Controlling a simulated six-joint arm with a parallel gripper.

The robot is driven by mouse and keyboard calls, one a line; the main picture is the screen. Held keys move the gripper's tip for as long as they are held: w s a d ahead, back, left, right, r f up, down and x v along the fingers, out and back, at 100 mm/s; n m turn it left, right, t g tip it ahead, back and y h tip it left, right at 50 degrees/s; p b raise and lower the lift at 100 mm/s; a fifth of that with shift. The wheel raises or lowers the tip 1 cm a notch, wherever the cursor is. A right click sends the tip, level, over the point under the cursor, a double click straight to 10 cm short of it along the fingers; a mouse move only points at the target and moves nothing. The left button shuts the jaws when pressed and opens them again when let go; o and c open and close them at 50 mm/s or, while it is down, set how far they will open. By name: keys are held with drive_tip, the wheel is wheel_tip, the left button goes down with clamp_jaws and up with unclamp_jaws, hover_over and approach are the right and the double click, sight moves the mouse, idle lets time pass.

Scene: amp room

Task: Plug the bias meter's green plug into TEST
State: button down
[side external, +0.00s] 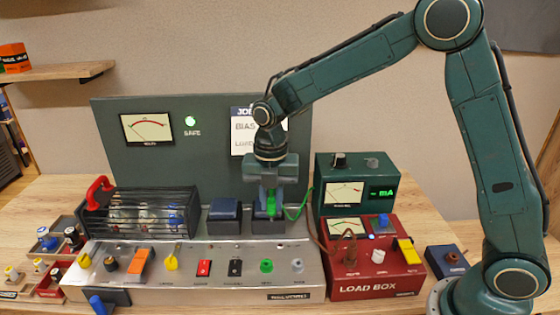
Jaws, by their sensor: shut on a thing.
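The green plug (271,205) is held upright between the jaws of my gripper (270,196), which is shut on it. The plug is in front of, or just above, a dark block at the back of the amp chassis (200,285); I cannot tell if it touches. A green cable (301,207) runs from it to the right, toward the bias meter (345,170), a dark green box with a dial and a lit "mA" readout. A green socket (266,266) sits on the chassis's sloped front, nearer the camera than the plug. Its label is too small to read, so I cannot confirm it is TEST.
The red load box (375,287) stands under the bias meter, with a brown cable on it. A black cage with a red handle (99,192) stands at left. Front knobs and switches line the chassis. A dark panel (150,175) with a dial and lit SAFE lamp rises behind.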

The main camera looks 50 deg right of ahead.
drive_tip(key=shift+n, duration=0.5)
drive_tip(key=a+f, duration=0.1)
drive_tip(key=s+a, duration=0.1)
drive_tip(key=s+a+f, duration=0.1)
drive_tip(key=a, duration=0.1)
drive_tip(key=shift+a+f, duration=0.1)
drive_tip(key=shift+f, duration=0.2)
drive_tip(key=shift+f, duration=0.2)
drive_tip(key=shift+f, duration=2.25)
drive_tip(key=shift+f, duration=1.8)
idle(0.8)
drive_tip(key=c, duration=1.2)
unclamp_jaws()
drive_tip(key=shift+r, duration=0.1)
wheel_tip(320, 180, up, 14)
drive_tip(key=shift+f, duration=0.2)
